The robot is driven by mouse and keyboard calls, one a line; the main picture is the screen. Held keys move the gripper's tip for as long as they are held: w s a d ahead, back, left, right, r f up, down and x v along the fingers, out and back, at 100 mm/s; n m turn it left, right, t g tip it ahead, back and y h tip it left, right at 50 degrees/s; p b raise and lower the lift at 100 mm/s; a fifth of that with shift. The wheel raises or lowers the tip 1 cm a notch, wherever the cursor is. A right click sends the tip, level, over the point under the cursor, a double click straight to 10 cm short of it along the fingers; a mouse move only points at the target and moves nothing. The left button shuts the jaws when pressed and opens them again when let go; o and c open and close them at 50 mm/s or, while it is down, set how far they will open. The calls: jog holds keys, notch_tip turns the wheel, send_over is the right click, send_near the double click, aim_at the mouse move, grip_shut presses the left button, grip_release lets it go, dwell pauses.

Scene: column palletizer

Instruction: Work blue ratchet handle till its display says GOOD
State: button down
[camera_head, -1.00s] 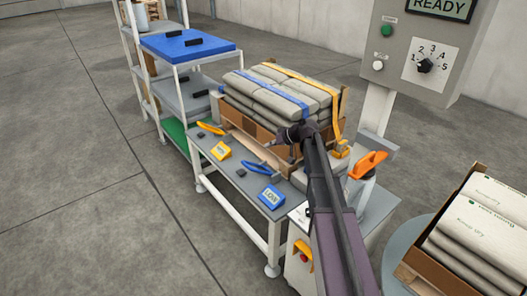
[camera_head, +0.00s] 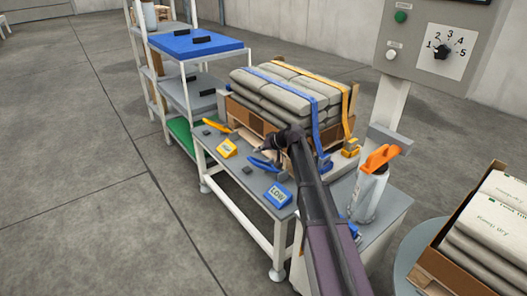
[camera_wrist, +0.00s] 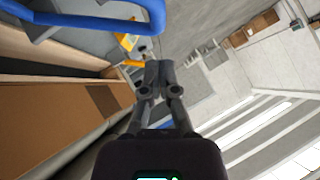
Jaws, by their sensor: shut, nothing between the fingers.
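The blue ratchet handle (camera_head: 263,164) is on the grey bench below the near side of the bag stack, partly hidden by my arm. In the wrist view the blue handle (camera_wrist: 95,20) fills the upper left, close to the camera. Its blue display (camera_head: 278,195) stands on the bench in front and appears to read LOW. The blue strap (camera_head: 290,90) runs over the bags. My gripper (camera_head: 264,148) is just above the handle in the head view. In the wrist view my gripper (camera_wrist: 160,72) has its fingertips together, empty, apart from the handle.
A yellow handle (camera_head: 216,126) and yellow display (camera_head: 227,148) are further left on the bench. The bags sit in a cardboard-sided pallet (camera_head: 245,118) beside my gripper. A control panel (camera_head: 435,45) stands behind.

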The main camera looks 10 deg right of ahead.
jog(key=shift+s+a+f+b, duration=0.2)
jog(key=shift+a+f+b, duration=0.1)
jog(key=shift+f+b, duration=0.3)
jog(key=shift+s+a+f+b, duration=0.15)
jog(key=shift+a+f+b, duration=0.2)
jog(key=shift+f, duration=0.3)
jog(key=shift+d, duration=0.15)
jog(key=shift+f, duration=0.1)
